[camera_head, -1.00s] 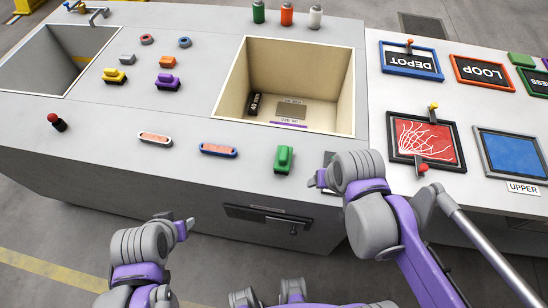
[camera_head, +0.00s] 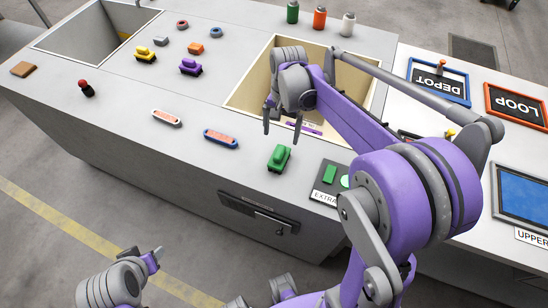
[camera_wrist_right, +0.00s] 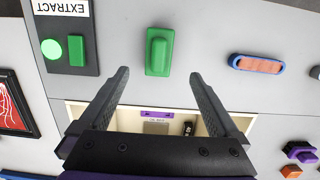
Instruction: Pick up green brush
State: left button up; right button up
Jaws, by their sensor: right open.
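The green brush (camera_head: 279,158) stands on the grey counter in front of the sunken basin. In the right wrist view the green brush (camera_wrist_right: 159,52) lies beyond the fingertips, in line with the gap between them. My right gripper (camera_head: 281,129) is open and empty, reaching over the basin's front edge, with its fingers pointing down near the brush. The right wrist view shows both fingers (camera_wrist_right: 159,74) spread apart, not touching the brush. My left gripper (camera_head: 154,256) is low at the left, away from the counter; its jaw gap is unclear.
The cream-walled basin (camera_head: 256,78) opens behind the brush. A blue-rimmed orange piece (camera_head: 221,137) lies left of it, and the EXTRACT panel (camera_head: 328,180) with green buttons lies right.

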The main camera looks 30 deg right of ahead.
aim_at(280, 151)
jog(key=f, duration=0.6)
jog(key=s+a+f, duration=0.1)
jog(key=f, duration=0.2)
jog(key=shift+f, duration=0.35)
grip_shut()
notch_tip(280, 151, up, 10)
jog(key=shift+r, duration=0.1)
jog(key=c, duration=0.6)
grip_release()
jog(key=shift+c, duration=0.2)
jog(key=c, duration=0.6)
jog(key=shift+c, duration=0.2)
